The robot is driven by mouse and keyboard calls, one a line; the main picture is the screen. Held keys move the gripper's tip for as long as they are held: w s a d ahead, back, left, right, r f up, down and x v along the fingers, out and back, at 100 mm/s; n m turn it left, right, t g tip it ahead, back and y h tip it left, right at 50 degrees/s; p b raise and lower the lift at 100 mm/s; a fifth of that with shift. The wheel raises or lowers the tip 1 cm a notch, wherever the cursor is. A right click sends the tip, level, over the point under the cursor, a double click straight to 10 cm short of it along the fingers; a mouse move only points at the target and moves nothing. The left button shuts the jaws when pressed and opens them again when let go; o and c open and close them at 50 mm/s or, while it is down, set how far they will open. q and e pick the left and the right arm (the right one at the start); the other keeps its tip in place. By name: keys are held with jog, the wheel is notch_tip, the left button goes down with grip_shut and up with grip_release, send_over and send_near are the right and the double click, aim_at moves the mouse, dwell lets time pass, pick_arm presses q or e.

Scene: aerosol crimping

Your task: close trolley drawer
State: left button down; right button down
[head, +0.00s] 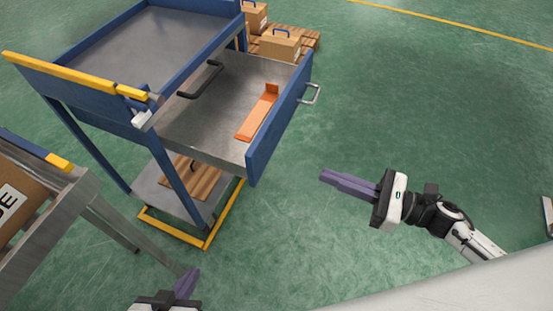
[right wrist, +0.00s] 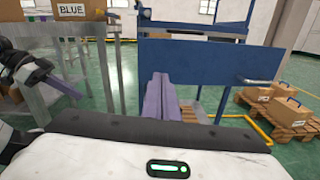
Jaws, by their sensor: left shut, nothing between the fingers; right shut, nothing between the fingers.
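The trolley (head: 95,95) is a blue and grey cart with yellow trim at the upper left of the head view. Its drawer (head: 215,125) is pulled out to the right, with a blue front (head: 280,118) and a metal handle (head: 311,93). An orange bracket-shaped piece (head: 258,115) lies inside. The drawer front (right wrist: 210,65) and its handle (right wrist: 258,82) also show in the right wrist view. My right gripper (head: 323,177) is shut and empty, to the right of and apart from the drawer front. My left gripper (head: 190,280) is shut at the bottom edge, away from the drawer.
A grey metal table (head: 75,205) with a cardboard box (head: 15,200) stands at the left. Boxes (head: 280,44) on a wooden pallet (head: 312,41) sit behind the drawer. Green floor (head: 420,100) is clear to the right of the drawer.

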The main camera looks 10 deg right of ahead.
jog(key=n, duration=0.1)
jog(key=p, duration=0.1)
send_near(262, 155)
jog(key=shift+n+g, duration=0.3)
jog(key=x, duration=0.6)
jog(key=shift+d+r, duration=0.1)
jog(key=shift+r, duration=0.15)
jog(key=shift+w+a+f, duration=0.1)
jog(key=shift+w+a, duration=0.1)
jog(key=shift+a, duration=0.05)
